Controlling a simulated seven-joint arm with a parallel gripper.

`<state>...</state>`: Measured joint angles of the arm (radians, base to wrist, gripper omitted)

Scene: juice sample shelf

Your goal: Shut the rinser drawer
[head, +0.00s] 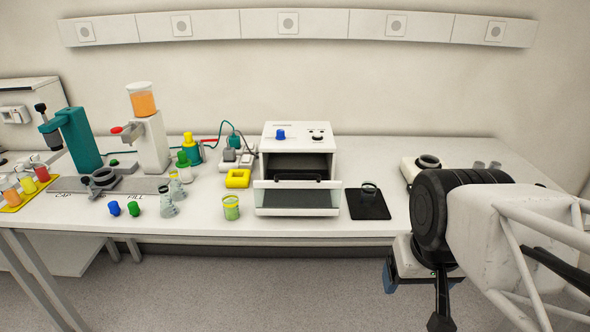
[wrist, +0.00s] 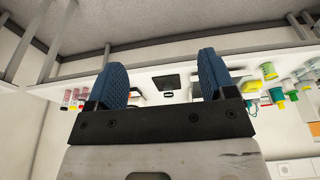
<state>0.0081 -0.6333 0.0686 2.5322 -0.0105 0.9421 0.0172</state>
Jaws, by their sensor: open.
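The rinser is a white box (head: 270,145) with a blue knob and a black knob on its face, at the middle of the bench in the head view. Its drawer (head: 260,199) stands out from the front, with a white-edged, grey front panel and a dark bar behind it. The box's opening above is dark inside. My gripper (head: 390,277) is at the right, in front of the bench and well apart from the drawer. In the wrist view its two blue ridged fingers (wrist: 163,72) are spread with nothing between them. The right finger may hide the rinser there.
A yellow block (head: 237,179) lies behind the cup. The floor in front of the bench is clear.

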